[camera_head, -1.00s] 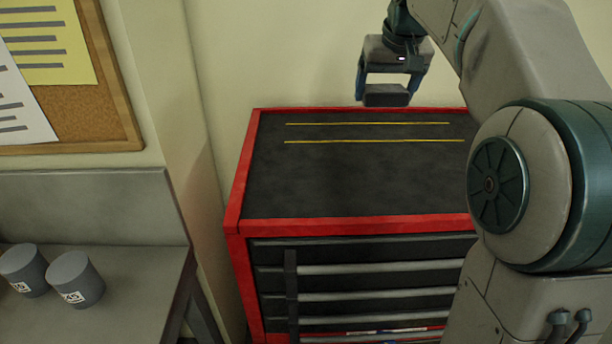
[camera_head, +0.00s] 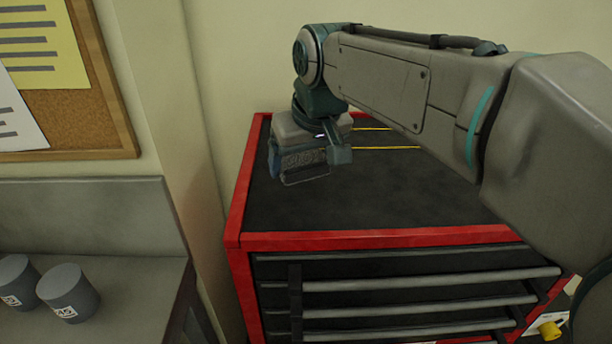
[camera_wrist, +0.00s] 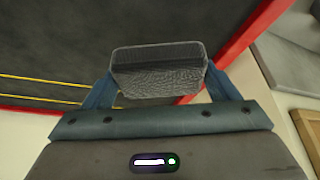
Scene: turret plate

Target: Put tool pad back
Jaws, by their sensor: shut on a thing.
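The tool pad is a grey, ribbed block (camera_wrist: 158,72). In the wrist view it sits between the two blue fingers of my gripper (camera_wrist: 161,78), which are shut on its sides. In the head view my gripper (camera_head: 307,164) points down at the back left of the red tool cabinet's dark top (camera_head: 390,195). The pad (camera_head: 304,161) is low over that top, partly covered by the fingers. I cannot tell whether it touches the surface. Two yellow lines (camera_head: 390,148) run along the back of the top, with their left part hidden behind my gripper.
The cabinet's red rim (camera_head: 380,239) frames the top, whose front and middle are clear. Drawers with grey handles (camera_head: 410,283) face forward. A grey bench (camera_head: 150,290) with two dark cylinders (camera_head: 68,292) stands at the left. A wall rises close behind the cabinet.

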